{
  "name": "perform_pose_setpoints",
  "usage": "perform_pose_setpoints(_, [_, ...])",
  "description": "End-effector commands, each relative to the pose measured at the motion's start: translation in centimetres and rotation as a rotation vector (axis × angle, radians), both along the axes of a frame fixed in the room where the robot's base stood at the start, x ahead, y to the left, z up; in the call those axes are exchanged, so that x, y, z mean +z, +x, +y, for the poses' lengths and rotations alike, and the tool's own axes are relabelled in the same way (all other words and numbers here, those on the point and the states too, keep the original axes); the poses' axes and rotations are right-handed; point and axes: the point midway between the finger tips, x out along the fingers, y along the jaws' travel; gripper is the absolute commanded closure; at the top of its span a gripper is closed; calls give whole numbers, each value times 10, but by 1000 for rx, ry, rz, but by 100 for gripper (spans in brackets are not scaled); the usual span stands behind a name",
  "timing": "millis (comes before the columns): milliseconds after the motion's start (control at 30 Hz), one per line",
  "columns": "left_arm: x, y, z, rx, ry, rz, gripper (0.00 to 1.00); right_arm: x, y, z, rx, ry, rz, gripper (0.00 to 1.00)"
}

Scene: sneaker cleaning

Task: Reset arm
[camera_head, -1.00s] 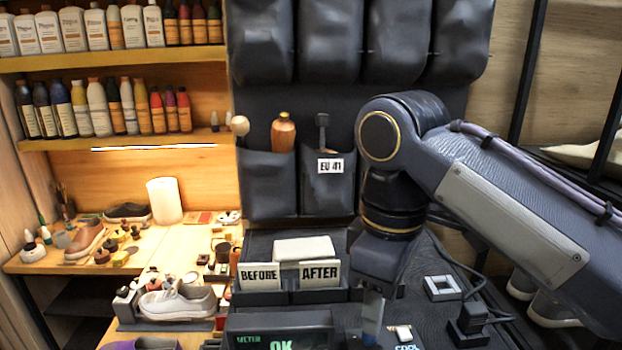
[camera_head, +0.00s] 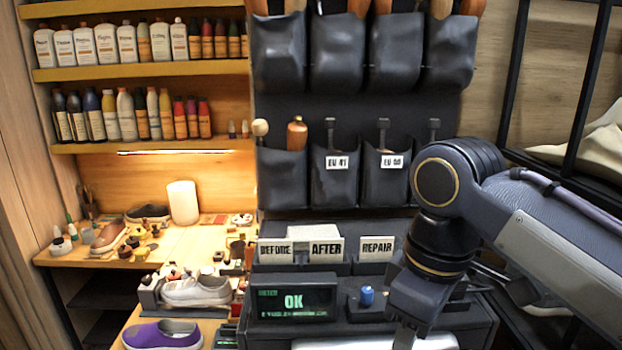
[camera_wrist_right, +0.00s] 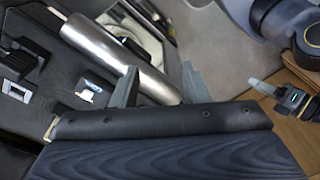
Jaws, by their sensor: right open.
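My right arm comes in from the right in the head view, with its gripper (camera_head: 405,336) pointing down at the lower edge, where the fingertips are cut off. In the right wrist view my right gripper (camera_wrist_right: 158,88) has its two grey fingers spread apart. A shiny metal cylinder (camera_wrist_right: 105,50) shows beyond and between the fingers; I see no grip on it. My left arm is not in the head view. A dark part with a pale tip (camera_wrist_right: 285,98) at the right of the wrist view may be my left gripper; its jaw state is unclear.
A meter reading OK (camera_head: 293,301) and a small blue item (camera_head: 367,296) sit on the dark bench. BEFORE, AFTER and REPAIR cards (camera_head: 377,249) stand behind. A grey sneaker (camera_head: 196,291) and a purple shoe (camera_head: 162,335) are at left. Pockets hang above.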

Motion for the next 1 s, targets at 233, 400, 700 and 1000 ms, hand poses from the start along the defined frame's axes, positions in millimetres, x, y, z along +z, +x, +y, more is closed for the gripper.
perform_pose_setpoints(233, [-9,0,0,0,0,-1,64,-41,-14,-32,-168,93,-34,59])
perform_pose_setpoints(400, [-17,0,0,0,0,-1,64,-87,-32,-57,-354,193,-71,59])
perform_pose_setpoints(700, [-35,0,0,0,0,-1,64,-202,-84,-84,-856,442,-182,59])
perform_pose_setpoints(1000, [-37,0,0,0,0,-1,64,-232,-96,-84,-1000,510,-222,59])
